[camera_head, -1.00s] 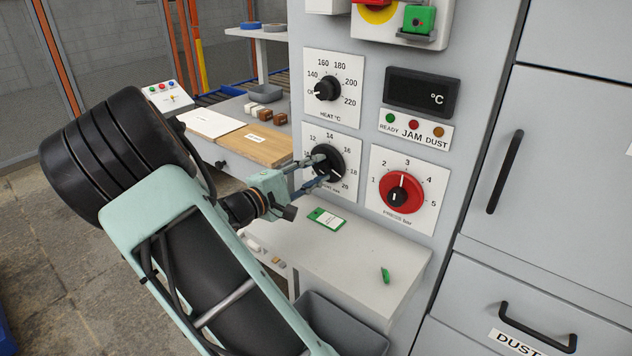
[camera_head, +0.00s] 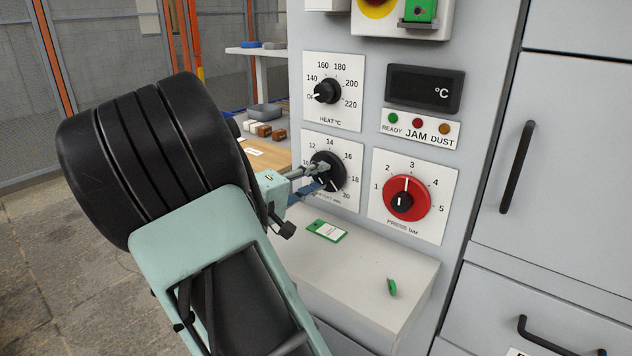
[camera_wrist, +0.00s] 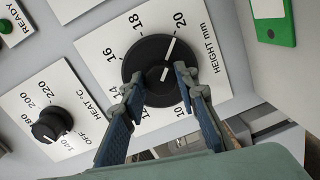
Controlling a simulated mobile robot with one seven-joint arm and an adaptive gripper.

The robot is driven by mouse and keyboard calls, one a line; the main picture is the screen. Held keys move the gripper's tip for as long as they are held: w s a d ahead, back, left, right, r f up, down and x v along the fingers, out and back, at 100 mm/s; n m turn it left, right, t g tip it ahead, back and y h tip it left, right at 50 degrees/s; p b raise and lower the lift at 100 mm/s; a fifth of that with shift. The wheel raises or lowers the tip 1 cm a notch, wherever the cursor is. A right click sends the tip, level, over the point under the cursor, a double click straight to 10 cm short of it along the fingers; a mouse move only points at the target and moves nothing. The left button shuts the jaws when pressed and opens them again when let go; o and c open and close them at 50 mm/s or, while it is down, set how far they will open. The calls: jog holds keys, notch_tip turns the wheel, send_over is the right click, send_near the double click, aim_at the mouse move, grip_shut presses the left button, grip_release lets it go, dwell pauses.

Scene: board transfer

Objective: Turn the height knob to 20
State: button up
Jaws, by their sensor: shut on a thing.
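The height knob (camera_head: 326,168) is a black round dial on a white plate marked 10 to 20, on the grey machine front. In the wrist view the height knob (camera_wrist: 150,62) has a white pointer line aimed close to the 20 mark. My gripper (camera_head: 322,173) reaches it from the left. In the wrist view my gripper (camera_wrist: 158,82) has one finger on each side of the knob's raised middle and is shut on it. The fingers hide part of the dial's lower scale.
The heat knob (camera_head: 326,91) is above and the red pressure knob (camera_head: 405,199) to the right. Below is a grey ledge (camera_head: 365,265) with a green-edged card (camera_head: 326,231) and a small green piece (camera_head: 392,287). A dark display (camera_head: 423,90) is at upper right.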

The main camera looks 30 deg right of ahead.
jog(key=o, duration=1.2)
jog(key=shift+c, duration=0.2)
jog(key=shift+a, duration=0.1)
jog(key=v, duration=1.1)
jog(key=shift+a, duration=0.4)
jog(key=shift+s, duration=0.2)
